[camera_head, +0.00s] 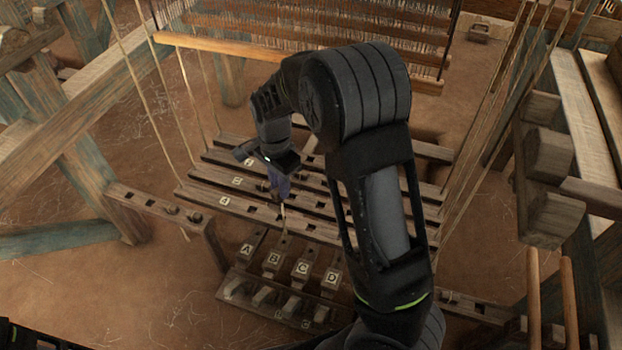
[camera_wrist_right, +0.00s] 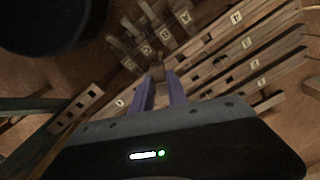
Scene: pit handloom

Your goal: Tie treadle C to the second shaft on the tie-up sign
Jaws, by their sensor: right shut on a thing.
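Treadles A (camera_head: 246,249), B (camera_head: 272,259), C (camera_head: 301,268) and D (camera_head: 331,278) stand side by side below the slatted shaft bars. The nearest bar (camera_head: 262,213) has a label that looks like 4; the labels on the bars behind are too small to read surely. My right gripper (camera_head: 281,199), with purple fingers, is over the nearest bar, above treadle B's far end. It is shut on a small light cord (camera_head: 285,220) that hangs down below the fingers. The wrist view shows both fingers (camera_wrist_right: 160,88) close together with a small brown thing at their tips. My left gripper is not in view.
My right arm covers the right part of the bars. Loom posts (camera_head: 90,190) stand at left and heavy beams (camera_head: 548,160) at right. Long cords run up at both sides. A slotted rail (camera_head: 150,203) lies left of the bars. Bare floor is at lower left.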

